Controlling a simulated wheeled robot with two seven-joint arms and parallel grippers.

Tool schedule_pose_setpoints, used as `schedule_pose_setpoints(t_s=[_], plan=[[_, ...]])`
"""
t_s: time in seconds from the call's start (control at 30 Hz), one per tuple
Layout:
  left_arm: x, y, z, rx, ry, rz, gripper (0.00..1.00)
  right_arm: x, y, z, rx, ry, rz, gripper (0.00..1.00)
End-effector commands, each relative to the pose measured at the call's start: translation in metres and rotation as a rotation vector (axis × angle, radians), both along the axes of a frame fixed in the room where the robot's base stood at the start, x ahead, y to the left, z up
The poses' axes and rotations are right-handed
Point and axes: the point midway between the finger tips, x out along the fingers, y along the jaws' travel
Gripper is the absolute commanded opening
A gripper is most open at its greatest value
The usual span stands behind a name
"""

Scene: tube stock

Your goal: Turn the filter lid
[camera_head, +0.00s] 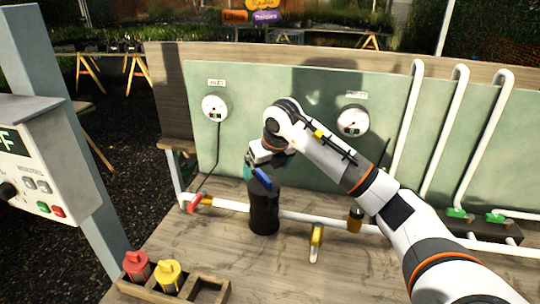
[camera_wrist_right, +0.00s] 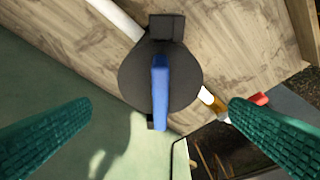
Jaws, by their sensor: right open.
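The filter (camera_head: 264,212) is a dark upright cylinder on the white pipe above the wooden bench. Its black lid (camera_wrist_right: 135,75) carries a raised blue bar handle (camera_wrist_right: 160,90), which also shows in the head view (camera_head: 262,180). My right gripper (camera_head: 268,168) is over the lid, open and empty. In the right wrist view, its green ribbed fingers (camera_wrist_right: 160,106) are wide apart, one on each side of the blue handle and clear of it. The gripper partly hides the lid top in the head view. My left gripper is not in view.
A red valve handle (camera_head: 194,203) and a yellow one (camera_head: 316,240) sit on the pipe beside the filter. Two gauges (camera_head: 214,107) (camera_head: 352,121) are on the green back panel (camera_head: 285,90). A wooden tray (camera_head: 185,296) with red and yellow cartridges stands at front left.

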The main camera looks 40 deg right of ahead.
Motion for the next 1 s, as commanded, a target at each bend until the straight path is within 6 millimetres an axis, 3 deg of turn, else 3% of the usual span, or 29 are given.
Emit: schedule_pose_setpoints(t_s=[0.3,0.73,0.77,1.0], plan=[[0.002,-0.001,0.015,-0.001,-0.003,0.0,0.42,0.018,-0.002,-0.044,0.002,0.002,-0.001,1.0],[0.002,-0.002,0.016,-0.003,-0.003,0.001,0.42,0.023,-0.003,-0.056,0.0,0.0,0.001,1.0],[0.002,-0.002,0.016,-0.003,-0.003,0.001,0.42,0.023,-0.003,-0.056,0.0,0.0,0.001,0.98],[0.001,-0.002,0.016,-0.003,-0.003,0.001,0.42,0.023,-0.003,-0.055,0.0,-0.001,0.001,0.62]])
